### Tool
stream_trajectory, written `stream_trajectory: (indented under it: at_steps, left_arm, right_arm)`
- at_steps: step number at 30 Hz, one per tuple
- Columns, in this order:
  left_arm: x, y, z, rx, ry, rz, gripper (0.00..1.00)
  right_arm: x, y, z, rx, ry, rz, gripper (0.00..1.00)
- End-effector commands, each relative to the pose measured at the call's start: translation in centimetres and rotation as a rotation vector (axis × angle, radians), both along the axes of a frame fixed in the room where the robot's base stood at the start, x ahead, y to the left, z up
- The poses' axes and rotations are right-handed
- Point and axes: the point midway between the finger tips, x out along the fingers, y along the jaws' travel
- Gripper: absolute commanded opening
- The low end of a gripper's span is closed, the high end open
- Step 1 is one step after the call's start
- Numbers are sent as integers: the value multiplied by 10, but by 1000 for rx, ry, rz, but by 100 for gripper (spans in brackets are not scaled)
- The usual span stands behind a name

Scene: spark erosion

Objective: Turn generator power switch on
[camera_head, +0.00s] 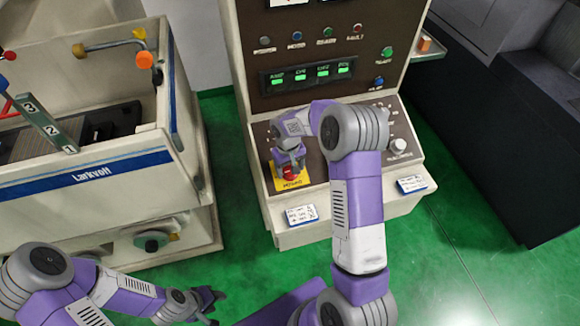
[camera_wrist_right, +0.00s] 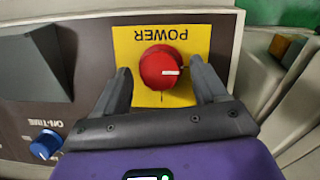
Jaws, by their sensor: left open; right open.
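The power switch is a red round knob (camera_wrist_right: 160,67) on a yellow plate (camera_wrist_right: 128,44) marked POWER, upside down in the wrist view. Its white mark points to the right there. My right gripper (camera_wrist_right: 160,76) is open, with one finger on each side of the knob and a gap to each. In the head view my right gripper (camera_head: 289,157) is over the knob (camera_head: 290,174) at the left of the generator's sloped panel and partly covers it. My left gripper (camera_head: 213,301) is open and empty, low over the green floor.
The generator cabinet (camera_head: 243,60) has lit green displays (camera_head: 311,74), lamps and a grey knob (camera_head: 397,146). A blue ON-TIME knob (camera_wrist_right: 46,144) lies near the switch. The Larkvolt machine tank (camera_head: 90,185) stands at left, a dark cabinet (camera_head: 500,110) at right.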

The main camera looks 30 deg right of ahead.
Motion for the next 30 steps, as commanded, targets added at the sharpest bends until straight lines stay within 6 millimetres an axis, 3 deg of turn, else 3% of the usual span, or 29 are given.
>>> stream_trajectory:
  at_steps: [7, 18, 30]
  left_arm:
    - [0, 0, 0, 0, 0, 0, 43]
    - [0, 0, 0, 0, 0, 0, 43]
    - [0, 0, -7, 0, 0, 0, 43]
  right_arm:
    - [0, 0, -1, 0, 1, 0, 70]
    - [0, 0, -1, 0, 1, 0, 16]
    - [0, -1, -2, 30, -7, -86, 16]
